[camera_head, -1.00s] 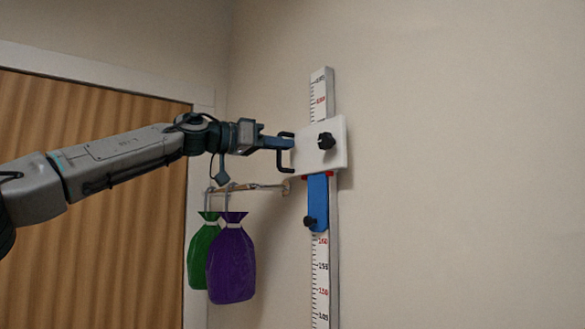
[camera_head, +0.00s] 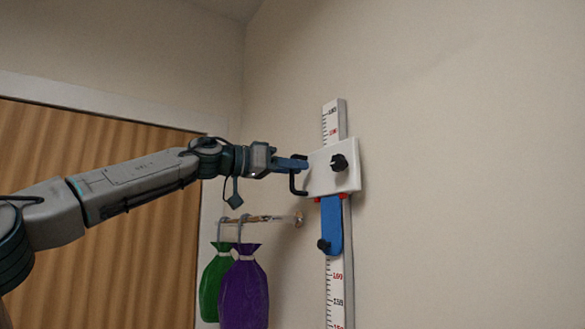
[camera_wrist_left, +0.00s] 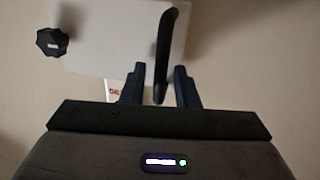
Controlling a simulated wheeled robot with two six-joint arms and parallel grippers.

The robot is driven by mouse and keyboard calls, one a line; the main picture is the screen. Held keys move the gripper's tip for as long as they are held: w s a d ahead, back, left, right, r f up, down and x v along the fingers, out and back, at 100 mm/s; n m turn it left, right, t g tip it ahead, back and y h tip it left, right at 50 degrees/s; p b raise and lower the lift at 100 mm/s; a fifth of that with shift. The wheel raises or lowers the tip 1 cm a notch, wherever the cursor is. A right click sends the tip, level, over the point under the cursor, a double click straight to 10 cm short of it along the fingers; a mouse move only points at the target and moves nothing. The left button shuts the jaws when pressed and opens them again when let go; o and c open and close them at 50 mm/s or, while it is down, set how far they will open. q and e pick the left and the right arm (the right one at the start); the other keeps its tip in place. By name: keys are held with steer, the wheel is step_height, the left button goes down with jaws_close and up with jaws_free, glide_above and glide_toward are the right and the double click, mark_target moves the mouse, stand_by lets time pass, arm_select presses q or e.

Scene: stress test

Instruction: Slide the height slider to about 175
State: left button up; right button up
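The height slider is a white plate (camera_head: 322,177) with a black knob (camera_head: 339,162) and a black handle (camera_head: 293,183) on its left side. A blue piece (camera_head: 332,225) hangs below the plate. My left gripper (camera_head: 301,166) is at the handle. In the left wrist view, the handle (camera_wrist_left: 166,50) stands between the two fingers (camera_wrist_left: 160,88), with a gap visible on the left side. The plate (camera_wrist_left: 110,40) and knob (camera_wrist_left: 52,41) show there too. My right gripper is out of view.
A green bag (camera_head: 216,283) and a purple bag (camera_head: 243,295) hang from a wall hook rail (camera_head: 255,219) below my left arm. A wooden door (camera_head: 90,220) is at the left. The wall right of the ruler is bare.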

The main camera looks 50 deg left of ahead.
arm_select(q)
steer(key=b+v, duration=0.5)
steer(key=v, duration=0.5)
steer(key=shift+s, duration=0.4)
steer(key=shift+a, duration=0.1)
